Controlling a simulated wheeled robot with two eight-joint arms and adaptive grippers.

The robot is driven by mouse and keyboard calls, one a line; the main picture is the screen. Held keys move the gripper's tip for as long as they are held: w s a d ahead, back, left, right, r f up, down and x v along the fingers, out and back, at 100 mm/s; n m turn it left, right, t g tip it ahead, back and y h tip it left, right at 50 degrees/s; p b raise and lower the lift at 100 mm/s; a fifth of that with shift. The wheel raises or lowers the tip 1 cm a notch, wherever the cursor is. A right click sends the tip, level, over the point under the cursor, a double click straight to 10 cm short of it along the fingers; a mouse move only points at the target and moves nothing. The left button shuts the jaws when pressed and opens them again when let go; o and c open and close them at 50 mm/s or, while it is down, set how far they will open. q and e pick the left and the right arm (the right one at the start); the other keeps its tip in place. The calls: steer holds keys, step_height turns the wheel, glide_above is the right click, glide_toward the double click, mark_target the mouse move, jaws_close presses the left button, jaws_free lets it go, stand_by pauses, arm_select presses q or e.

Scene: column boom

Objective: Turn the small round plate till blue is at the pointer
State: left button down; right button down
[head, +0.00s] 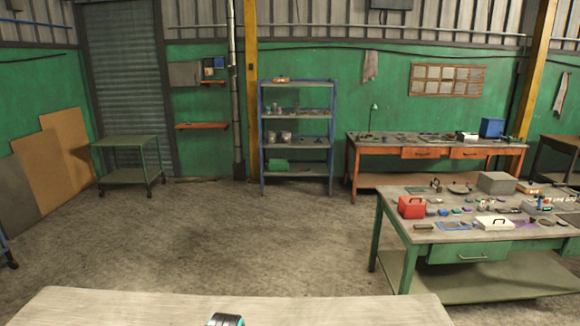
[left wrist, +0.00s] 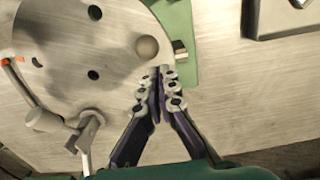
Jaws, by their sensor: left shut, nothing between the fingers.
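A round grey metal plate (left wrist: 62,52) with several dark holes fills the upper left of the left wrist view, partly cut off by the frame. A brownish round knob (left wrist: 147,48) stands near its right edge. An orange mark (left wrist: 19,59) shows on its left rim. I see no blue mark. A small metal block (left wrist: 180,51), perhaps the pointer, sits on the green base (left wrist: 184,20) just right of the plate. My left gripper (left wrist: 164,72) is shut and empty, its tips close below the knob; contact cannot be told. My right gripper is not in view.
A metal lever with a round knob (left wrist: 42,120) lies at the plate's lower left. A grey box-like part (left wrist: 285,16) is at the upper right. Open floor lies between.

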arm_select(q)
steer(key=shift+f+b, duration=1.7)
steer(key=shift+f, duration=0.35)
steer(key=shift+s, duration=0.1)
